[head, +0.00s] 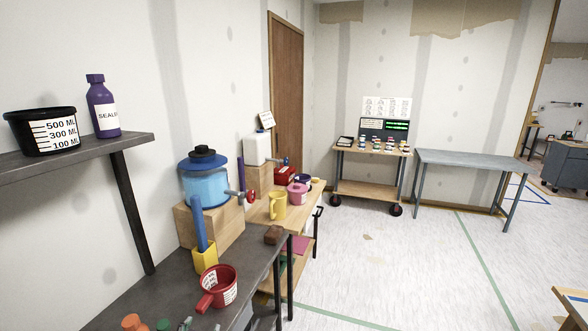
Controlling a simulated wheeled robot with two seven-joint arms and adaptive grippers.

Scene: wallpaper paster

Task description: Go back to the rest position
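Neither of my grippers shows in the head view, and no part of my arms can be made out. The task names no object. Whether the grippers hold anything is hidden from this view.
A dark table (150,290) at the lower left bears a red measuring cup (222,288) and a blue dispenser (205,184) on a wooden block. A wall shelf (85,157) holds a black tub (42,132) and a purple bottle (102,108). A grey table (470,160) stands behind open floor (400,260).

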